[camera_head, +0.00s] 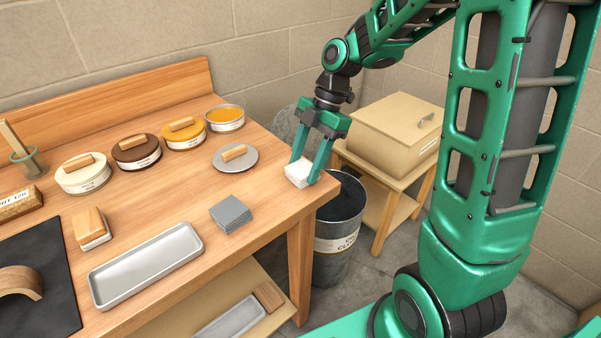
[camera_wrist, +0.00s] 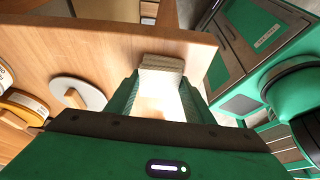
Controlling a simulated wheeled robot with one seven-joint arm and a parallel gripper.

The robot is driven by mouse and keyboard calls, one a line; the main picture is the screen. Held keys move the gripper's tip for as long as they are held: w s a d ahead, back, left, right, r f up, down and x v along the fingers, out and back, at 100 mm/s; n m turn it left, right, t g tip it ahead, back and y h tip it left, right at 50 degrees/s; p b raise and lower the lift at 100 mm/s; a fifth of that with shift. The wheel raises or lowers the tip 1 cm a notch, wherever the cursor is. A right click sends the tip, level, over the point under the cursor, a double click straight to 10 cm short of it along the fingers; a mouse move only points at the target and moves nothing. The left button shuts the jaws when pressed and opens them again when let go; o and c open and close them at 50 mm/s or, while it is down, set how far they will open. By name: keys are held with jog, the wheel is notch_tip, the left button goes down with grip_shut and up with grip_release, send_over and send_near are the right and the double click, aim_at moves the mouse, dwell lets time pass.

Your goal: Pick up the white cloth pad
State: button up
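The white cloth pad (camera_head: 297,175) is a small folded white block near the right end of the wooden table. My gripper (camera_head: 305,172) points down at it, with one green finger on either side of it. The wrist view also shows the pad (camera_wrist: 161,64) between the two fingers, with its near part brightly lit. The fingers are very close to its sides, but I cannot tell whether they press on it. The pad looks to be at table level; its underside is hidden.
A grey bin (camera_head: 340,225) stands just beyond the table's right edge, with a beige box (camera_head: 395,130) on a stand behind it. A grey disc with a wooden handle (camera_head: 235,159), grey square sheets (camera_head: 231,214) and a metal tray (camera_head: 145,265) lie left of my gripper.

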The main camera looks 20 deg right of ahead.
aim_at(299, 170)
jog(key=shift+r, duration=0.1)
jog(key=shift+r, duration=0.6)
notch_tip(299, 170, up, 2)
jog(key=shift+r, duration=0.25)
jog(key=s+a+r, duration=0.6)
jog(key=a+r, duration=0.1)
jog(key=a, duration=0.2)
jog(key=shift+s+a, duration=0.15)
jog(key=shift+a, duration=0.25)
jog(key=o, duration=0.5)
jog(key=c, duration=0.4)
